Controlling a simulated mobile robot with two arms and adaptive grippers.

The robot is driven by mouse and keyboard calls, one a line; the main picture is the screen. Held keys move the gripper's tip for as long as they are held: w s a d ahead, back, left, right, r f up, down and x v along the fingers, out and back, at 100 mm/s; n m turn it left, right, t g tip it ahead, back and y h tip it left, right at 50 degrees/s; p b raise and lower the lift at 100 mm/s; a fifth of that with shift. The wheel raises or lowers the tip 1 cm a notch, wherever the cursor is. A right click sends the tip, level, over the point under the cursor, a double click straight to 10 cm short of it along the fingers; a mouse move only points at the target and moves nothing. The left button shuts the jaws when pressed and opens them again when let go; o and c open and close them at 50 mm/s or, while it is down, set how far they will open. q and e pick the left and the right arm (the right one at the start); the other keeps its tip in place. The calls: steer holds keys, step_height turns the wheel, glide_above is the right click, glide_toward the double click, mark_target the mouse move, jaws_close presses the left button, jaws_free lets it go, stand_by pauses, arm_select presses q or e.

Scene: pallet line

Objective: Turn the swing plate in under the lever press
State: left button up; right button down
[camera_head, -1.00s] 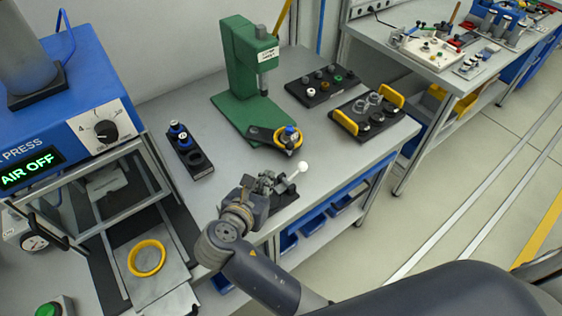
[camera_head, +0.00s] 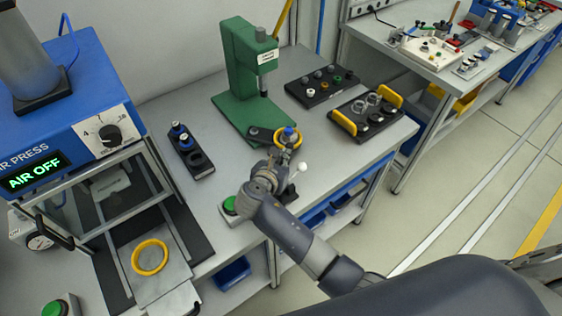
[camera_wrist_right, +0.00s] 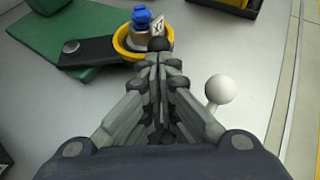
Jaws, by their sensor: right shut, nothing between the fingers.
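The green lever press (camera_head: 243,75) stands at the back of the bench. The dark swing plate (camera_head: 259,134) sticks out at the front of its base, swung out from under the ram (camera_head: 264,86). A yellow ring (camera_head: 297,142) at the plate's end holds a part with a blue top (camera_head: 289,131); they also show in the right wrist view, the ring (camera_wrist_right: 122,48) and the blue top (camera_wrist_right: 142,16). My right gripper (camera_head: 284,152) is shut and empty, its fingertips at the near side of the ring. Whether they touch it I cannot tell. My left gripper is out of view.
A white ball knob (camera_head: 302,167) stands just right of my gripper, close to the fingers. A black holder with blue-topped parts (camera_head: 190,151) is to the left. Dark trays (camera_head: 320,86) lie right of the press. A green button (camera_head: 230,204) sits near the front edge.

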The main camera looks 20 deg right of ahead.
steer(key=shift+w+d+r+p, duration=0.15)
steer(key=shift+d+p, duration=0.25)
steer(key=shift+p, duration=0.05)
steer(key=shift+w+d+r+p, duration=0.1)
steer(key=shift+w+d+p, duration=0.05)
steer(key=shift+d+p, duration=0.3)
steer(key=shift+w+d, duration=0.1)
steer(key=shift+d, duration=0.1)
steer(key=shift+d+f, duration=0.1)
steer(key=shift+f, duration=0.15)
